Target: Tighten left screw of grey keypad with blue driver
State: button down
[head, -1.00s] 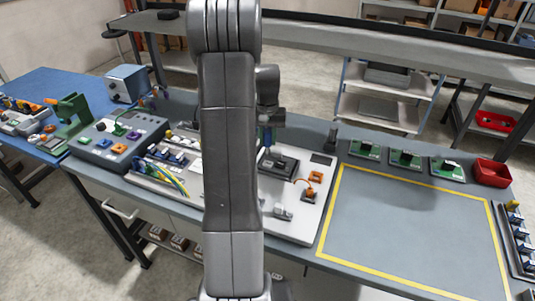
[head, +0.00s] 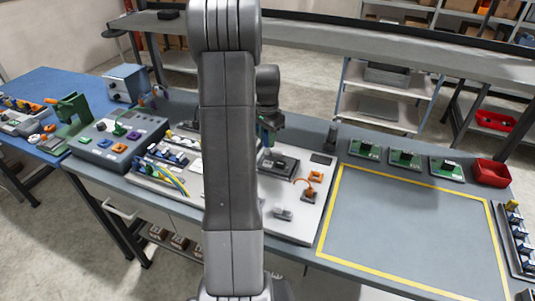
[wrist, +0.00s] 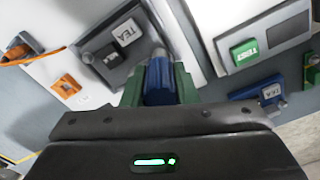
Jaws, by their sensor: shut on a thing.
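My gripper (wrist: 159,84) is shut on the blue driver (wrist: 160,78), with green fingers on both sides of its handle. The driver's tip is hidden from the wrist camera. Just past the driver is a dark grey unit (wrist: 135,63) with a TEA label, probably the grey keypad. A small grey knob or screw head (wrist: 160,52) shows at its near right edge, close to the driver; I cannot tell if they touch. In the head view my gripper (head: 268,132) is just above the dark unit (head: 286,164) on the white panel, partly behind my arm.
Orange blocks (wrist: 66,86) with a cable lie left in the wrist view. A green TEST block (wrist: 244,52) and a blue TEA block (wrist: 258,96) are right. In the head view a yellow-outlined area (head: 410,230) is clear, with green boards (head: 404,160) behind it.

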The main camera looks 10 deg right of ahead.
jog(key=m, duration=1.4)
jog(key=shift+w, duration=0.1)
jog(key=shift+r+p, duration=0.75)
jog(key=shift+r, duration=0.15)
jog(key=shift+f, duration=0.1)
